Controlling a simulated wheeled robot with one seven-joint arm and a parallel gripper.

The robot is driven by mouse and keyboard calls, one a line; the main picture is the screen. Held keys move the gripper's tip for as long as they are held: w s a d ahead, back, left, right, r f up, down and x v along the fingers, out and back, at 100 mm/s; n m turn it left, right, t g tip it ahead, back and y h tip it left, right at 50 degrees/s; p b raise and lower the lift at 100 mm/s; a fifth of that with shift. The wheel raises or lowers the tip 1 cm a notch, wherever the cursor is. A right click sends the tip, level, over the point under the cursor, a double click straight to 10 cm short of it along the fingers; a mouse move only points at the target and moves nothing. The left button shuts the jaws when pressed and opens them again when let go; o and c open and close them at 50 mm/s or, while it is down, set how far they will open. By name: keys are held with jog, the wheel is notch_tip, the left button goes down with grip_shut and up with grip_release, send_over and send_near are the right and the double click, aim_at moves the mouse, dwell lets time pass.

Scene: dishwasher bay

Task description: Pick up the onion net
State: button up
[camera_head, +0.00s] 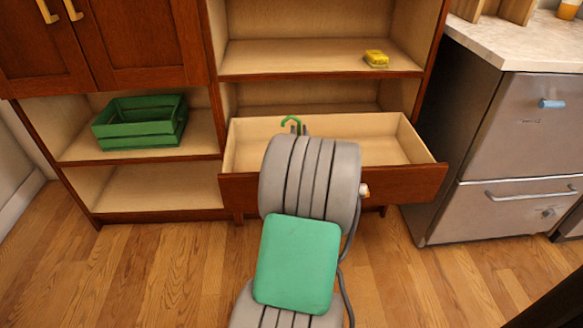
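I cannot make out an onion net for certain. A small green hook-shaped thing (291,121) shows above the open drawer, just beyond my arm. I cannot tell whether it is part of a net. My gripper (302,130) is almost wholly hidden behind my own thick grey arm link. Only a small grey part shows beside the green hook, over or in the drawer. Whether its fingers are open or hold anything is hidden. The open wooden drawer (395,143) looks bare on its right side. Its middle is hidden by my arm.
A green slatted crate (140,128) sits on the left shelf. A small yellow block (376,59) lies on the upper shelf. A metal appliance with a pale countertop (535,42) stands right of the drawer. Closed cupboard doors (140,40) are upper left. The wooden floor is clear.

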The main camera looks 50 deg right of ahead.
grip_shut()
dwell(0.7)
jog(key=shift+r, duration=0.1)
